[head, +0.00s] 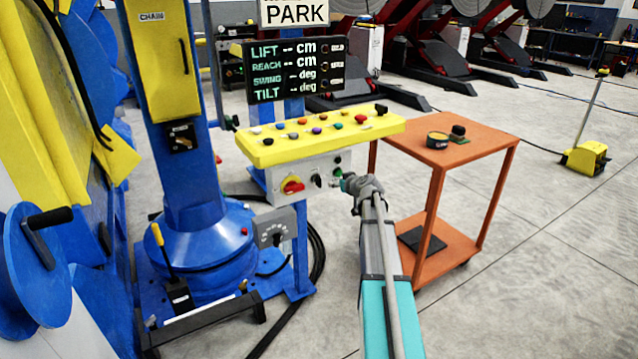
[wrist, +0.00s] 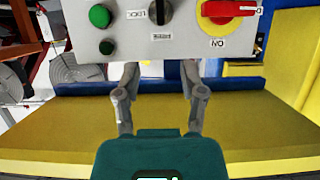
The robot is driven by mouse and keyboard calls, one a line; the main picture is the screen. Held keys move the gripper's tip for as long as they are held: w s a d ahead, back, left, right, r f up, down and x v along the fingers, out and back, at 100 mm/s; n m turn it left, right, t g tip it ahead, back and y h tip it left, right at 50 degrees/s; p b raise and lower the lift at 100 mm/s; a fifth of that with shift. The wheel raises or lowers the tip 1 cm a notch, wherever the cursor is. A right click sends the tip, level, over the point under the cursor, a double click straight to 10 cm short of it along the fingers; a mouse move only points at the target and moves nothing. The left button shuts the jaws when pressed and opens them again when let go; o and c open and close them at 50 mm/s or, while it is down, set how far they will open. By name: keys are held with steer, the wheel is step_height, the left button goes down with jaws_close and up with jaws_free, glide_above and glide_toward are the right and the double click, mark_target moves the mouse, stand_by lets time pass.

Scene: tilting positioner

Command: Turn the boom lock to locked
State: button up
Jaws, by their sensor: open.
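The boom lock looks to be the black rotary knob (wrist: 160,11) on the grey panel under the yellow console; a small label beside it seems to read LOCK. The knob also shows in the head view (head: 317,180). In the wrist view its upper part is cut off by the picture's edge, and its exact setting is hard to read. My gripper (wrist: 160,72) is open and empty, its two fingers apart and pointing at the panel, one on each side of the knob's line. In the head view my gripper (head: 347,183) is just right of the knob, apart from it.
A red switch on a yellow plate (head: 292,185) is left of the knob. Green buttons (wrist: 100,16) are on its other side. The yellow console (head: 320,137) with several buttons overhangs the panel. An orange cart (head: 478,155) stands to the right. A grey dial box (head: 273,228) hangs below left.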

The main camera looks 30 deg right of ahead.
mark_target(321, 180)
steer(key=shift+w+f, duration=0.1)
steer(key=shift+w, duration=0.05)
steer(key=b+x, duration=0.5)
steer(key=x, duration=0.8)
steer(key=shift+w+f, duration=0.15)
steer(key=shift+w, duration=0.05)
steer(key=shift+c, duration=0.3)
jaws_close()
